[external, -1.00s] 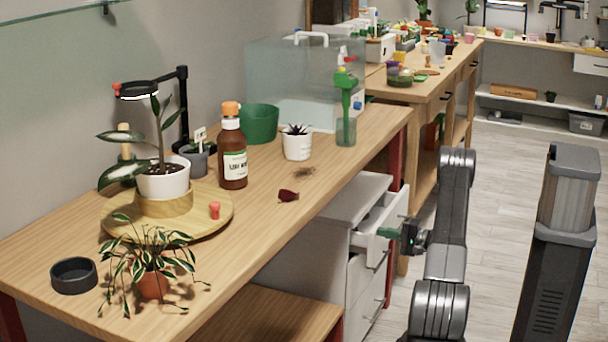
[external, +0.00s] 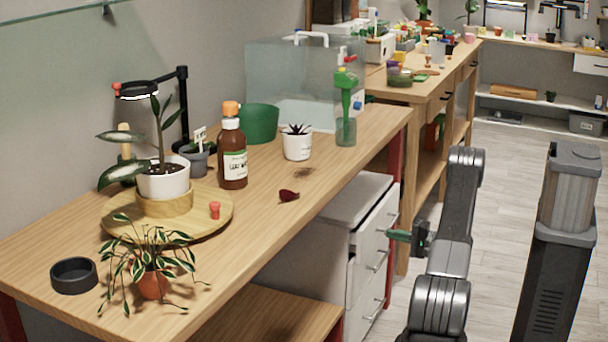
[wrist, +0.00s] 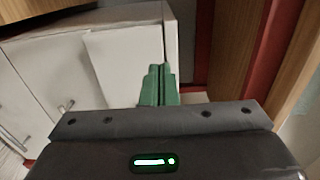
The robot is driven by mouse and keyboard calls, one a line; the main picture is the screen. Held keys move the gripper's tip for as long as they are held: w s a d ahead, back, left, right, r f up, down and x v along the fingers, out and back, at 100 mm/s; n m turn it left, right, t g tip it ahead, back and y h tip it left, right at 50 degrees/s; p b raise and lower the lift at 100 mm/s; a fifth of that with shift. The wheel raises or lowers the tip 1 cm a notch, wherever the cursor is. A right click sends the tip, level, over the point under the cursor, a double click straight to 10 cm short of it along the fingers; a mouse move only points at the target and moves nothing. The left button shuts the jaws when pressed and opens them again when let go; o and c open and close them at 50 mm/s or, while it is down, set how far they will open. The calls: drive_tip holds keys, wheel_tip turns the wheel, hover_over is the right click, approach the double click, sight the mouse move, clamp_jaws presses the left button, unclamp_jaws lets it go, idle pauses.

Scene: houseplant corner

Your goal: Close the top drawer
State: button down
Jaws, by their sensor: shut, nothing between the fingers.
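The white drawer cabinet (external: 350,205) stands under the wooden workbench. In the wrist view my green fingers (wrist: 159,84) are together and point at a white front panel (wrist: 125,62). Whether they touch it is unclear.
The workbench (external: 255,215) above carries potted plants, a brown bottle (external: 232,160) and a glass tank (external: 285,80). A red bench leg (wrist: 271,50) stands right of the cabinet in the wrist view. Open floor (external: 505,190) lies to the right.

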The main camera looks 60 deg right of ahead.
drive_tip(key=s, duration=0.6)
drive_tip(key=shift+s+p, duration=0.35)
drive_tip(key=shift+s, duration=0.05)
drive_tip(key=c, duration=2.1)
unclamp_jaws()
drive_tip(key=shift+s, duration=0.35)
drive_tip(key=o, duration=0.4)
drive_tip(key=shift+s, duration=0.1)
drive_tip(key=shift+o, duration=1)
drive_tip(key=shift+w+d+f+h, duration=0.15)
drive_tip(key=shift+w+d+h, duration=0.1)
drive_tip(key=shift+d+h, duration=0.1)
drive_tip(key=m+g+h+b, duration=0.3)
drive_tip(key=m+g+h, duration=0.1)
drive_tip(key=m+h, duration=0.8)
approach(393, 221)
drive_tip(key=shift+n+h, duration=0.6)
drive_tip(key=shift+h, duration=0.05)
drive_tip(key=x, duration=0.3)
drive_tip(key=f+b+x, duration=0.1)
drive_tip(key=x, duration=0.2)
drive_tip(key=b+x, duration=0.1)
drive_tip(key=x, duration=0.2)
drive_tip(key=shift+w+d+f, duration=0.1)
drive_tip(key=shift+w+d, duration=0.1)
drive_tip(key=shift+w, duration=0.35)
clamp_jaws()
